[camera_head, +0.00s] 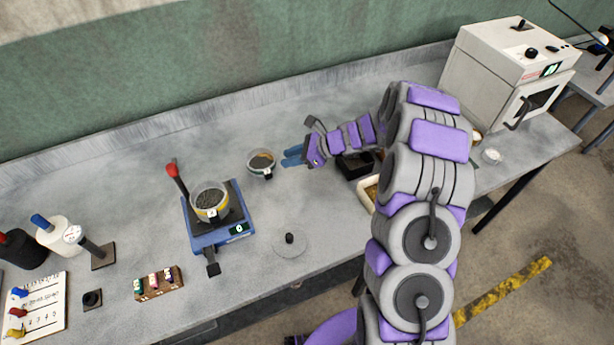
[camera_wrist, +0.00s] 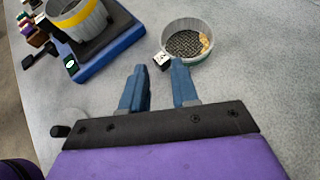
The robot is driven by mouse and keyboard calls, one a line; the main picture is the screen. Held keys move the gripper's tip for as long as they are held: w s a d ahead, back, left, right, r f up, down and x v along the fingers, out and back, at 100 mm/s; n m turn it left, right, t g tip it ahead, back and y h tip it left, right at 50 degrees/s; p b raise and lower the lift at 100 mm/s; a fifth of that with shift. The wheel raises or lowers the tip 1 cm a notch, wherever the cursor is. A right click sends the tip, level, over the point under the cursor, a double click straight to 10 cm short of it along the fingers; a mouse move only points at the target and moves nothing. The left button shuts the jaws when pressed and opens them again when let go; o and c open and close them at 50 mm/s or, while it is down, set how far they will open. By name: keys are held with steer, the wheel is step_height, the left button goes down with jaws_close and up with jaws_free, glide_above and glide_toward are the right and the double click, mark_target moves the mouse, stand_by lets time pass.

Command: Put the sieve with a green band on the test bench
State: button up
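A small round sieve (camera_head: 261,172) with a greenish band, a white tag and a mesh floor rests on the grey bench top (camera_head: 330,210). Some tan grains lie on its mesh, seen in the wrist view, where the sieve (camera_wrist: 203,59) is just beyond my fingers. My gripper (camera_head: 287,157) is right of the sieve in the head view, its blue fingers pointing toward it. In the wrist view my gripper (camera_wrist: 160,76) has its fingers apart with nothing between them; the sieve is ahead and slightly right, outside the fingers.
A yellow-banded sieve (camera_head: 211,213) stands on a blue scale (camera_head: 212,238) with a red-knobbed lever (camera_head: 171,170). A round disc with a dark knob (camera_head: 290,238) lies nearby. Dark and tan trays (camera_head: 355,166) sit beside my arm. A white oven (camera_head: 500,75) stands at the right.

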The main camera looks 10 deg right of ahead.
steer(key=s+a+r+n+g+h, duration=0.2)
steer(key=s+r+n, duration=0.45)
steer(key=s, duration=0.45)
steer(key=s+a+r+n+g+h, duration=0.1)
steer(key=s+r+n+g+h, duration=0.15)
steer(key=s+r+n, duration=0.5)
steer(key=s+d+r+n+h, duration=0.2)
steer(key=s+d, duration=0.4)
steer(key=s, duration=0.6)
steer(key=s+d+r+n+h, duration=0.1)
steer(key=s+d+n+h, duration=0.3)
steer(key=s, duration=0.9)
steer(key=shift+s+d+r+n+h, duration=0.3)
steer(key=shift+d+n, duration=0.4)
steer(key=shift+d, duration=0.5)
